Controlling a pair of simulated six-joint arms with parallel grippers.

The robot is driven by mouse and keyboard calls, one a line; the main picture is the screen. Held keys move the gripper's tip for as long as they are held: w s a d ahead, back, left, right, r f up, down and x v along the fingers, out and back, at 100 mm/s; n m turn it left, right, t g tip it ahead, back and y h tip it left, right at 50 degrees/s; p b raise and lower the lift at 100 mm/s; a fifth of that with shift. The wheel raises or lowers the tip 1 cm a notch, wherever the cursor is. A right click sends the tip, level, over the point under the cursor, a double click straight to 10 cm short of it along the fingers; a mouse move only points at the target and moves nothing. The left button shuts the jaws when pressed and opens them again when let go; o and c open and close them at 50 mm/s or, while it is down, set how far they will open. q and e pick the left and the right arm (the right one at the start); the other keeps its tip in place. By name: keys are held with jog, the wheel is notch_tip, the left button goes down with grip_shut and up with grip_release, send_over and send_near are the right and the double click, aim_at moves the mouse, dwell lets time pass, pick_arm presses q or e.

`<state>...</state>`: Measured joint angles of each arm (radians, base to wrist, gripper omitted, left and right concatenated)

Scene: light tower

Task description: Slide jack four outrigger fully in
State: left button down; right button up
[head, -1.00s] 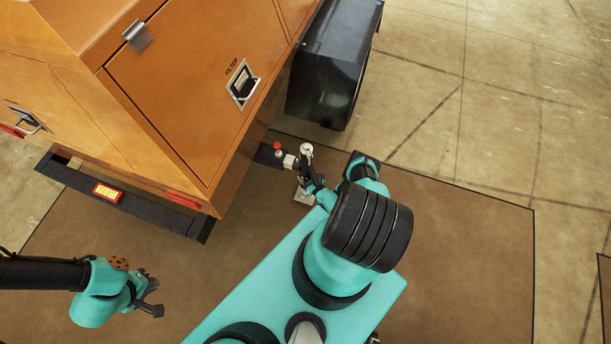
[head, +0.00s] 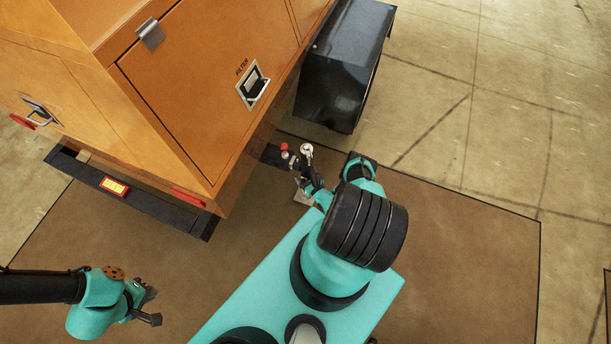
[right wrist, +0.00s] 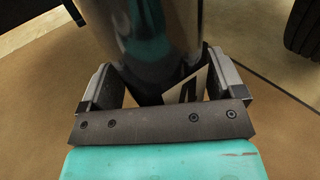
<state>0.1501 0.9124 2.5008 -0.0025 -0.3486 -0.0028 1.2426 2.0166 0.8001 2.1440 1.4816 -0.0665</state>
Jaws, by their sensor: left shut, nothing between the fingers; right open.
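The jack (head: 306,149) stands upright at the outer end of a short outrigger arm under the orange cabinet. A red knob (head: 284,147) sits on the outrigger just left of the jack's top. A square foot plate (head: 303,196) shows below. My right gripper (head: 309,177) is at the jack, partly hidden by my arm. In the right wrist view, the dark shiny jack tube (right wrist: 150,40) stands between the open fingers, with a label bearing a 4 (right wrist: 187,90). My left gripper (head: 153,305) is shut and empty, low at the left, away from the jack.
A black wheel guard (head: 340,75) is behind the jack. The brown mat is clear at right.

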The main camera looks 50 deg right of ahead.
jog(key=shift+s, duration=0.1)
jog(key=shift+s+a, duration=0.1)
jog(key=shift+s, duration=0.45)
jog(key=v, duration=1.6)
jog(key=shift+a, duration=0.1)
